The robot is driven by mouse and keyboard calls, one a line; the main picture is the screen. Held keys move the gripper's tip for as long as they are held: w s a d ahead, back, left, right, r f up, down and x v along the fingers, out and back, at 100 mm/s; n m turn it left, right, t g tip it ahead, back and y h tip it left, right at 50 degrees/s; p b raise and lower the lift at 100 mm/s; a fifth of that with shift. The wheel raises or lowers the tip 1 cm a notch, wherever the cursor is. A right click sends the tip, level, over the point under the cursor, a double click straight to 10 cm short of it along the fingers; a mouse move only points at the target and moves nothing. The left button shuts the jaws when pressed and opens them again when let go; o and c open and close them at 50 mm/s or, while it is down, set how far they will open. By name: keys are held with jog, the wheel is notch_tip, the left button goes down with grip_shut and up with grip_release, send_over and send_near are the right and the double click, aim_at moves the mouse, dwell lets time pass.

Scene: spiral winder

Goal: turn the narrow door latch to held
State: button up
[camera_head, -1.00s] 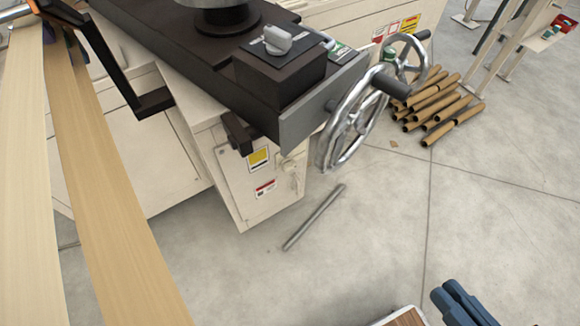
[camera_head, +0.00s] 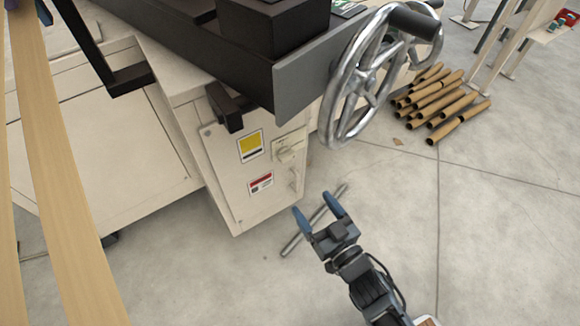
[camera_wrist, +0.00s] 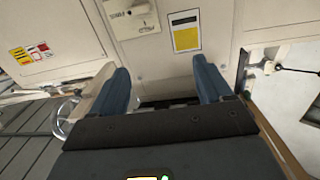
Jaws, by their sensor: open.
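The narrow door (camera_head: 222,170) is a cream panel on the machine's end. Its latch (camera_head: 289,148) is a small cream knob on a plate at the door's upper right. The latch plate also shows at the top of the wrist view (camera_wrist: 128,16), with lettering, partly cut off by the frame edge. I cannot tell its setting. My gripper (camera_head: 316,210) is open and empty, with two blue fingers. It is in front of the door, lower than the latch in the head view and apart from it. In the wrist view both fingers (camera_wrist: 161,78) point toward the door.
A chrome handwheel (camera_head: 338,112) juts out above and right of the latch. A black bracket (camera_head: 230,108) sticks out at the door's top left. A metal rod (camera_head: 290,245) lies on the floor behind my gripper. Cardboard tubes (camera_head: 440,105) are piled farther right.

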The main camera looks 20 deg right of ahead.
jog(key=n+y+b, duration=0.1)
jog(key=y+b, duration=0.1)
jog(key=b, duration=0.1)
send_near(289, 159)
jog(key=w, duration=0.2)
jog(key=w+b, duration=0.1)
jog(key=w, duration=0.1)
jog(key=w+a+b, duration=0.1)
jog(key=w, duration=0.3)
jog(key=shift+w+a+b, duration=0.3)
jog(key=shift+b, duration=0.1)
jog(key=shift+w+r, duration=0.15)
jog(key=shift+w, duration=0.25)
jog(key=c, duration=1)
jog(key=shift+a, duration=0.1)
jog(key=shift+c, duration=0.2)
